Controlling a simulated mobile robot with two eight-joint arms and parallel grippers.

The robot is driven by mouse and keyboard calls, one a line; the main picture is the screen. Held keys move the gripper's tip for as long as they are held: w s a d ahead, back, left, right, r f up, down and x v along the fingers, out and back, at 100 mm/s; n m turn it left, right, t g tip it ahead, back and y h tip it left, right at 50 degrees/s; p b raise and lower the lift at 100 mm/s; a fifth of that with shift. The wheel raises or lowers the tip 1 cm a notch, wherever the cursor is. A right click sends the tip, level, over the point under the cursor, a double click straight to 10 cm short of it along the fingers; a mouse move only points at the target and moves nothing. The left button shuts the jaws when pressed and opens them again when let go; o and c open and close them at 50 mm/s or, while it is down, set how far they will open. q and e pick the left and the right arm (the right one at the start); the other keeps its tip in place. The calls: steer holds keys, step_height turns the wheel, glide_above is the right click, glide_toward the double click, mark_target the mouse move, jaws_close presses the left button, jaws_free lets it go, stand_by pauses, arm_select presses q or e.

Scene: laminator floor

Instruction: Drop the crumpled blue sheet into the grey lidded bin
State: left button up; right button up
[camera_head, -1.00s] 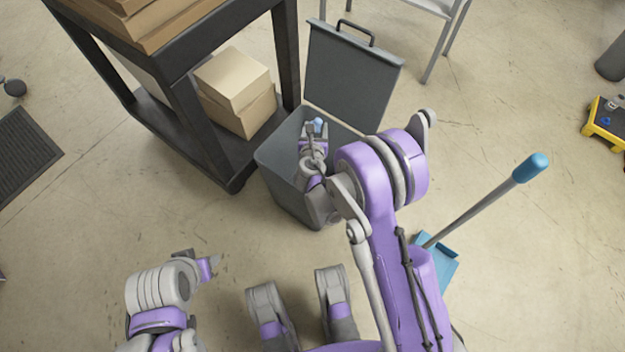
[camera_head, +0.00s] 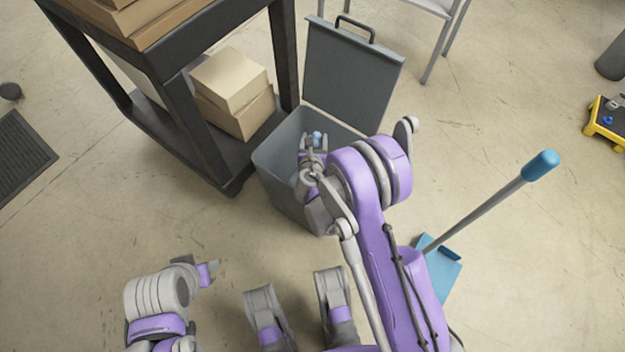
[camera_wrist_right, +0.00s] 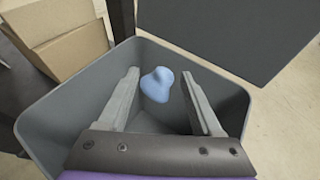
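The grey lidded bin (camera_head: 275,177) stands on the floor right of the dark shelf, its lid (camera_head: 352,75) raised. My right gripper (camera_head: 313,143) is over the bin's opening, pointing down into it. In the right wrist view its two fingers are spread apart. The crumpled blue sheet (camera_wrist_right: 157,84) shows between the fingertips, with a visible gap to the right finger; contact with the left finger is unclear. The sheet also shows small in the head view (camera_head: 317,136). My left gripper (camera_head: 212,270) is at the lower left, away from the bin; its opening is unclear.
The dark shelf (camera_head: 232,160) with cardboard boxes (camera_head: 232,85) stands close left of the bin. A blue dustpan (camera_head: 438,270) with a long handle is at the right. A grey chair (camera_head: 437,50) stands behind. Open floor lies in front of the bin.

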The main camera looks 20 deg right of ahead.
steer(key=o, duration=0.3)
steer(key=p+v, duration=0.2)
steer(key=v, duration=0.8)
steer(key=shift+s+a+r, duration=0.15)
steer(key=shift+s+r, duration=0.1)
steer(key=shift+s, duration=0.1)
